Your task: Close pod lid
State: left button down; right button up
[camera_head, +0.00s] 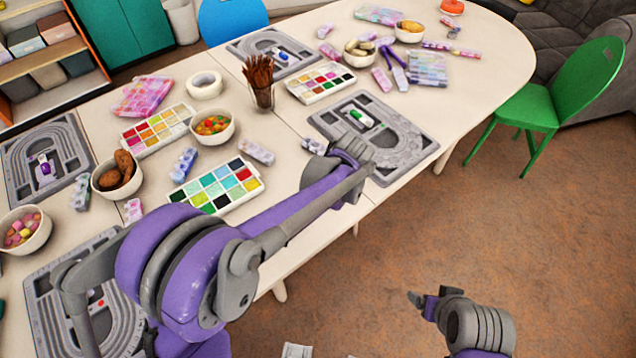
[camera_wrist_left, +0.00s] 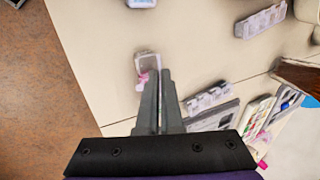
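A small pod (camera_wrist_left: 147,64) with a pale rim, a greyish top and a pink part on its near side lies on the table just ahead of my left fingertips in the left wrist view. My left gripper (camera_wrist_left: 160,73) has its two fingers nearly together, with nothing seen between them. The fingers overlap the pod's near edge in the picture; whether they touch it I cannot tell. How its lid stands is too small to tell. In the head view my left arm reaches across the table and appears to hide this pod. My right gripper (camera_head: 424,301) hangs over the floor, away from the table.
Other pods lie nearby: one (camera_wrist_left: 211,97) beside the fingers and one (camera_wrist_left: 262,20) farther off. A grey bead board (camera_head: 410,152) lies by the table edge, with a green-topped piece on it. A brush cup (camera_head: 263,98), colour palettes and bowls crowd the table. Bare tabletop surrounds the pod.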

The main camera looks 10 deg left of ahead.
aim_at(332, 213)
pick_arm(q)
jog(key=shift+s+d+f+t+y+b, duration=0.3)
jog(key=shift+d+f+y+b, duration=0.05)
jog(key=shift+d+y+b, duration=0.05)
jog(key=f+t+y+b, duration=0.1)
jog(key=t+y+b, duration=0.1)
jog(key=b, duration=0.1)
jog(key=s+d+f+t+y+b, duration=0.1)
jog(key=y+b, duration=0.2)
jog(key=d+f+t+y+b, duration=0.1)
jog(key=f+t+y+b, duration=0.1)
jog(key=b, duration=0.2)
jog(key=shift+s+d+f+t, duration=0.1)
jog(key=shift+s+d+t, duration=0.2)
jog(key=shift+s, duration=0.1)
jog(key=shift+f+t+y+b, duration=0.25)
jog(key=shift+t+y+b, duration=0.25)
jog(key=shift+y+b, duration=0.4)
jog(key=c, duration=1.1)
grip_release()
jog(key=shift+o, duration=0.2)
jog(key=shift+s, duration=0.1)
